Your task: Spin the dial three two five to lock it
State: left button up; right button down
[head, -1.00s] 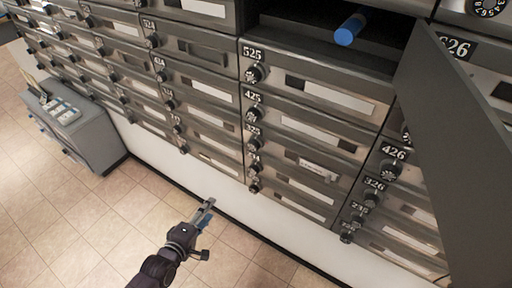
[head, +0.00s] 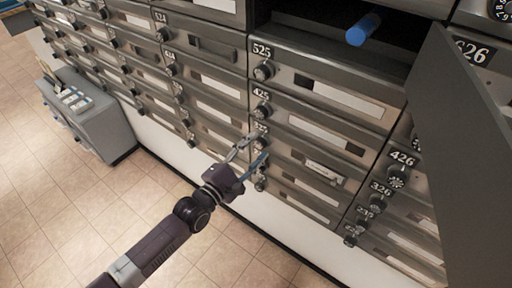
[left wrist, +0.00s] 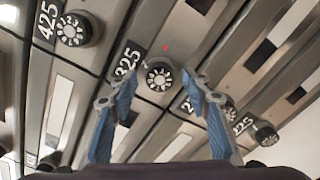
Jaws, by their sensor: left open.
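The dial of box 325 (left wrist: 159,76) is a round black knob with a pale face, beside its 325 number plate (left wrist: 127,62). A small red mark shows on the metal above it in the left wrist view. My left gripper (left wrist: 160,78) is open, with its blue fingers on either side of the dial. I cannot tell whether they touch it. In the head view the left gripper (head: 258,147) is up against the column of dials and partly hides this dial. The door of box 325 (head: 290,157) looks flush with the front. My right gripper is not in view.
An open grey door (head: 450,150) swings out at right, beside an open compartment holding a blue cylinder (head: 362,29). A grey cabinet (head: 100,125) stands at left.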

pick_arm(q)
jog(key=shift+w+d, duration=0.15)
jog(key=shift+w, duration=0.1)
jog(key=c, duration=1.2)
jog(key=shift+o, duration=0.2)
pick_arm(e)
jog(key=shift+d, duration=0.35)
pick_arm(q)
jog(key=shift+m, duration=0.4)
